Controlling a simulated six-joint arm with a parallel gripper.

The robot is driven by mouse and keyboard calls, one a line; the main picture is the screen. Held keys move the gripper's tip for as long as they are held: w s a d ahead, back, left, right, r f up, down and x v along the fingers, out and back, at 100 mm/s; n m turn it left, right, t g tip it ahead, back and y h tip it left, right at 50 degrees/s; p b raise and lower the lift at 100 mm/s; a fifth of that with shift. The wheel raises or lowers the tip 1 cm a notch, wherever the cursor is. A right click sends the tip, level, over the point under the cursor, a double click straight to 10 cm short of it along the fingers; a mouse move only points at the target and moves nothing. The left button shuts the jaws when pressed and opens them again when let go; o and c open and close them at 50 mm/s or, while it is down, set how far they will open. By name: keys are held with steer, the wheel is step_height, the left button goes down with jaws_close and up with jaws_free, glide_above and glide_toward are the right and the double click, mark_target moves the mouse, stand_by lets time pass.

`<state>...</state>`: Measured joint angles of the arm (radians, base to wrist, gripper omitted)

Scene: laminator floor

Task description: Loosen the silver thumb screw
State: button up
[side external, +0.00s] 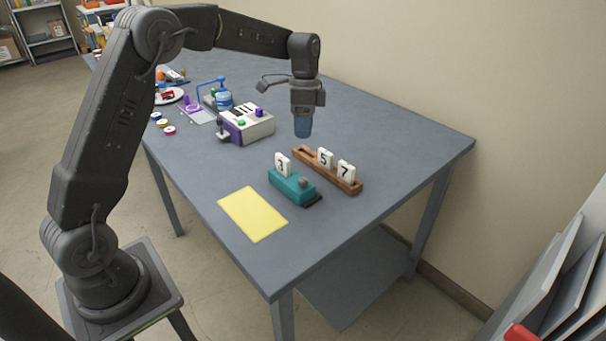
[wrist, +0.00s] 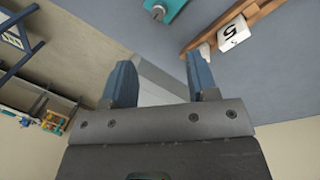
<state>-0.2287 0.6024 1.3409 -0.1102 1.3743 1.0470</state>
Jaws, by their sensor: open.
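The silver thumb screw (side external: 304,182) is a small round grey knob at the right end of a teal block (side external: 284,188) on the table. In the wrist view the screw (wrist: 158,12) sits on the teal block (wrist: 174,8) at the top edge, partly cut off. A white tile marked 3 (side external: 282,163) stands at the block's other end. My gripper (side external: 303,130) points down above the table, beyond the block and apart from it. In the wrist view its two blue fingers (wrist: 160,82) are spread with nothing between them.
A wooden rack (side external: 312,163) with tiles 5 (side external: 325,157) and 7 (side external: 346,171) stands just behind the block. A yellow sheet (side external: 253,213) lies in front. A purple-and-white box (side external: 246,126) and small items are farther left. The table's right side is clear.

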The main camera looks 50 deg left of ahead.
mark_target(303, 179)
steer(key=f, duration=0.4)
steer(key=s+d+f, duration=0.1)
steer(key=f, duration=0.3)
steer(key=s+d+f, duration=0.1)
steer(key=f, duration=0.3)
steer(key=shift+f, duration=0.3)
steer(key=c, duration=0.9)
